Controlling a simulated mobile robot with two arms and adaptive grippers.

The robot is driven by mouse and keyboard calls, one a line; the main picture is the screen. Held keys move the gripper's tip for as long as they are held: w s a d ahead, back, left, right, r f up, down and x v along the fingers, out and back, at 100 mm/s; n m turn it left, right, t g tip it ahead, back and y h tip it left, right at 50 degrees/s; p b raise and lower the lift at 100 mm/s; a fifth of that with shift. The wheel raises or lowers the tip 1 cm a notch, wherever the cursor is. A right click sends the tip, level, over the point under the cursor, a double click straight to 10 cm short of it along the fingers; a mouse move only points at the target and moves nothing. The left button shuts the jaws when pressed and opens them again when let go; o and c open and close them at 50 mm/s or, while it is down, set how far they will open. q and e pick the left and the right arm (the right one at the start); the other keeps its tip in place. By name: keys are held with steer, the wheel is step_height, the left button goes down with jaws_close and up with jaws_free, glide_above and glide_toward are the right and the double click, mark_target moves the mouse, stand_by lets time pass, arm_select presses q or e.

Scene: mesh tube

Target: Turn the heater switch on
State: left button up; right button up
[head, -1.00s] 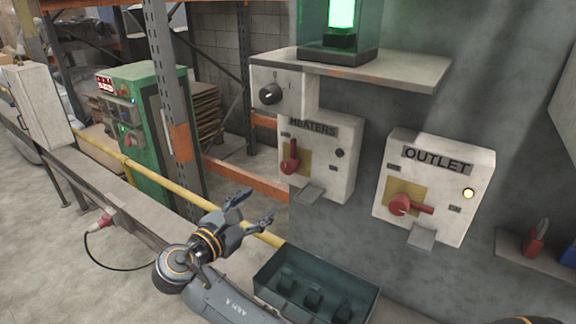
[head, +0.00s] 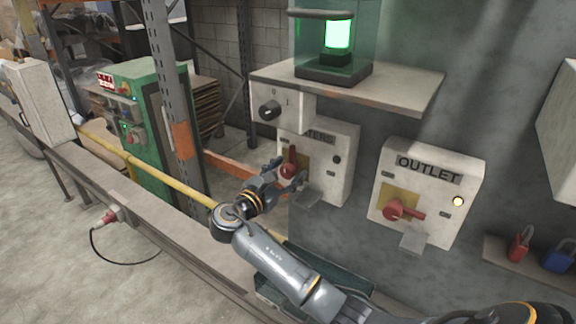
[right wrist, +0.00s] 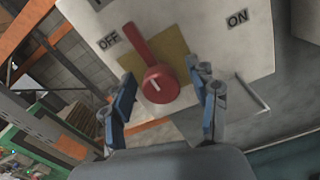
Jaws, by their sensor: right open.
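The heaters box (head: 343,178) is a pale box on the grey wall, its label partly hidden. Its red heater switch (head: 289,164) stands upright in the head view and its round lamp (head: 337,159) is dark. In the right wrist view the red heater switch (right wrist: 156,78) leans toward the OFF label (right wrist: 108,40), away from the ON label (right wrist: 237,18). My right gripper (head: 290,171) is open at the switch. In the right wrist view its fingers (right wrist: 160,82) are on either side of the switch; I cannot tell whether they touch it. My left gripper is out of view.
The outlet box (head: 436,170) on the right has a red handle turned sideways and a lit lamp. A shelf (head: 400,88) with a green-lit tube (head: 338,36) sits above. A bin (head: 268,284) lies below, partly behind my arm. Padlocks (head: 518,244) sit at the right.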

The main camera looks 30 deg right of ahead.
steer(key=shift+w+d, duration=0.1)
steer(key=shift+d, duration=0.1)
steer(key=c, duration=1.2)
